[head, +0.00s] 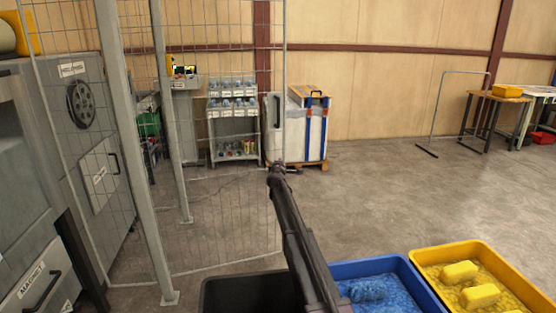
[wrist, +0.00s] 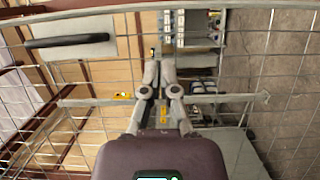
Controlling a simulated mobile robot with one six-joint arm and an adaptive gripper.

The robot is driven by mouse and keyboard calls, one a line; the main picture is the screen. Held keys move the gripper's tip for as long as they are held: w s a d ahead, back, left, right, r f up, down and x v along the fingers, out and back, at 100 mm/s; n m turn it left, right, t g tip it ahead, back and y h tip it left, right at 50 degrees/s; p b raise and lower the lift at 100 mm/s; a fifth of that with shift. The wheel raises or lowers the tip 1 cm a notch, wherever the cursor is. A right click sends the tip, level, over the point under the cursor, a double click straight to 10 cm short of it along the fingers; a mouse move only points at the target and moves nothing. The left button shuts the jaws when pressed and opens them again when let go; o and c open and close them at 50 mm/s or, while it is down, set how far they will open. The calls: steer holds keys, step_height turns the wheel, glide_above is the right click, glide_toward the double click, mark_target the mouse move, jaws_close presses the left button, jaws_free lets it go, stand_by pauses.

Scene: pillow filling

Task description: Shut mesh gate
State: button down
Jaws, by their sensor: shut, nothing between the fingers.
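The mesh gate (head: 235,225) is a wire panel in the left half of the head view. It reaches from the near grey post (head: 130,150) out to a free edge near the middle, and appears to stand open, away from the far post (head: 170,120). A grey plate with a dark handle (head: 277,110) is on its free edge; the handle also shows at upper left in the wrist view (wrist: 68,41). My gripper (head: 277,170) is shut and empty, below the handle plate and close to the mesh. In the wrist view its fingers (wrist: 160,65) overlap the wires; contact is unclear.
A black bin (head: 240,295), a blue tub (head: 405,268) and a yellow tub (head: 500,270) stand in front. A grey machine (head: 50,180) is at left.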

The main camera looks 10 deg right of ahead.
steer(key=shift+s, duration=0.15)
steer(key=s+d+r+m+g+h+p, duration=0.1)
steer(key=s+d+m+g+p, duration=0.25)
steer(key=s, duration=0.65)
steer(key=s+d+m+g+h+p, duration=0.1)
steer(key=s+d+m+g+p, duration=0.3)
steer(key=s, duration=0.6)
steer(key=s+d+r+m+g+h+p, duration=0.15)
steer(key=s+m+p, duration=0.4)
steer(key=s, duration=0.55)
steer(key=s+a+g+y+p, duration=0.2)
steer(key=s+a+p, duration=0.1)
steer(key=s, duration=0.7)
steer(key=s+a+r+m+g+y+p, duration=0.1)
steer(key=s+a+g+y+p, duration=0.2)
steer(key=s, duration=0.7)
steer(key=s+a+r+m+g+y+p, duration=0.1)
steer(key=s+a+g+y+p, duration=0.2)
steer(key=s, duration=0.7)
steer(key=shift+s+a+p, duration=0.2)
steer(key=shift+s+p, duration=0.2)
steer(key=shift+p, duration=0.15)
